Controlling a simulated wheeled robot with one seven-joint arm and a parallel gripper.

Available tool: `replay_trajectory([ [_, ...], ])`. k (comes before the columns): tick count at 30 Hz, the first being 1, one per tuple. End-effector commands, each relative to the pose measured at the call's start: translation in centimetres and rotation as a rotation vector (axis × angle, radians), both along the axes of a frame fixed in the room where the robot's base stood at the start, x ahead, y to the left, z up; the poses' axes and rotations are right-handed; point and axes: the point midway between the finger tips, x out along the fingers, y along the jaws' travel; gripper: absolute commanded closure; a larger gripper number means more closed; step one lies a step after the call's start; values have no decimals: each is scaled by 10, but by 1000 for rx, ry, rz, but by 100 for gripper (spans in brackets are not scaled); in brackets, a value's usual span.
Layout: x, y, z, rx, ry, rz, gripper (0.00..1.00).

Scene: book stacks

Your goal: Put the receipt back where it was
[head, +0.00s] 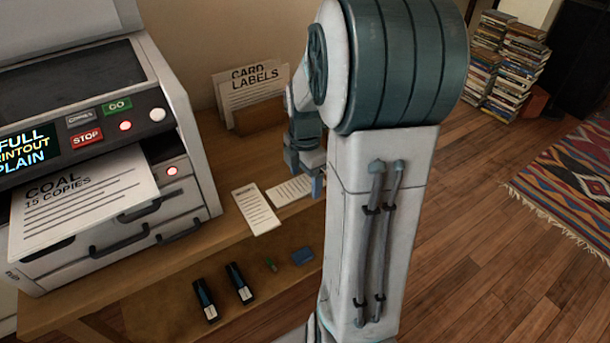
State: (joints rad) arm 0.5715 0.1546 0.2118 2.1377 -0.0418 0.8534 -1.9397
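Two white printed slips lie on the wooden table; their print is too small to read, so I cannot tell which is the receipt. One slip (256,210) lies upright in the picture, beside the printer. The other slip (288,190) lies to its right, with its right end near my gripper (316,184). My gripper points down at that end, partly hidden behind my own arm. I cannot tell whether its fingers touch or hold the slip.
A printer (190,200) with a "COAL 15 COPIES" sheet (85,200) in its tray stands left. A wooden holder (258,120) with card labels stands behind. Two black cartridges (205,300) (239,283), a small green item (270,265) and a blue block (302,256) lie in front.

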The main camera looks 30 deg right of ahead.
Motion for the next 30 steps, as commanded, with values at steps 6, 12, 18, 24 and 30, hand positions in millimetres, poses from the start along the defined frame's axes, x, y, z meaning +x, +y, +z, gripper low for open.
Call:
replay_trajectory([
  [6, 0, 0, 6, -1, -1, 0, 25],
  [12, 1, -1, 40, -3, -4, 1, 25],
  [18, 1, 0, 84, -2, -4, 0, 25],
  [24, 1, 0, 114, -1, -2, 0, 25],
  [30, -2, 4, 124, -3, -2, -31, 25],
])
